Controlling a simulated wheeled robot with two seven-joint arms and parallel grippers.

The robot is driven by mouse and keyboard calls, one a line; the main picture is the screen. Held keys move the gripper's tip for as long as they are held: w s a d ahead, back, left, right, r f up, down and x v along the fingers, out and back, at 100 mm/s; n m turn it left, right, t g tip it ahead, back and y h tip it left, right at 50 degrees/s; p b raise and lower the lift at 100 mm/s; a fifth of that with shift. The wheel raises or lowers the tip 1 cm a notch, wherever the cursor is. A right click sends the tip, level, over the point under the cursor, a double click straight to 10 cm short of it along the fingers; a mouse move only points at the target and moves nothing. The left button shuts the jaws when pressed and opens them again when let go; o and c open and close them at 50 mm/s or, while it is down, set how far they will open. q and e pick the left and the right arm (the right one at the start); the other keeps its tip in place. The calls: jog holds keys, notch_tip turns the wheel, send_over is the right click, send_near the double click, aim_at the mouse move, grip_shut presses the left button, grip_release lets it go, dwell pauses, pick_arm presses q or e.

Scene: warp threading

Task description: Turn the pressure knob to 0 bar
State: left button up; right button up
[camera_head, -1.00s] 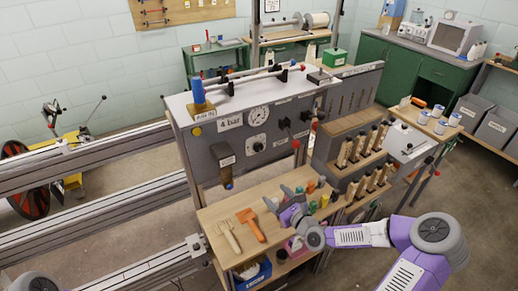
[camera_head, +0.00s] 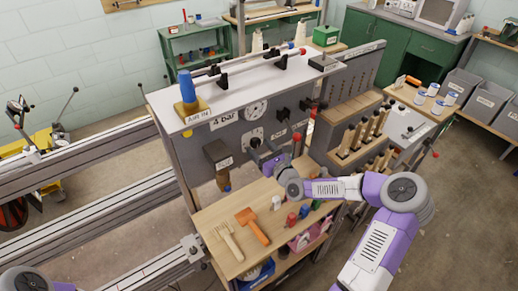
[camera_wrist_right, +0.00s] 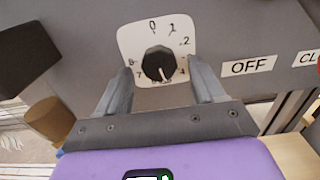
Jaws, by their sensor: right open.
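The black pressure knob (camera_wrist_right: 158,63) sits on a white dial plate (camera_wrist_right: 138,38) with numbers around it, 0 at the top. Its light pointer mark points down and slightly right in the wrist view, away from 0. In the head view the dial plate (camera_head: 252,136) shows on the grey panel, partly near my gripper. My right gripper (camera_head: 264,157) is open in front of the panel. In the wrist view its fingers (camera_wrist_right: 160,75) stand on either side of the knob, without clear contact. Only a part of my left arm shows at the lower left; its gripper is out of view.
A gauge (camera_head: 256,110) and a "4 bar" label (camera_head: 225,138) are near the dial. A dark block with a wooden handle (camera_head: 217,155) juts out to the left. Black levers (camera_head: 282,115) lie to the right. A wooden shelf (camera_head: 215,255) with tools is below.

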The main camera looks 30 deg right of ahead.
jog(key=shift+w, duration=0.5)
jog(key=c, duration=1.1)
jog(key=shift+o, duration=0.2)
jog(key=shift+n, duration=0.3)
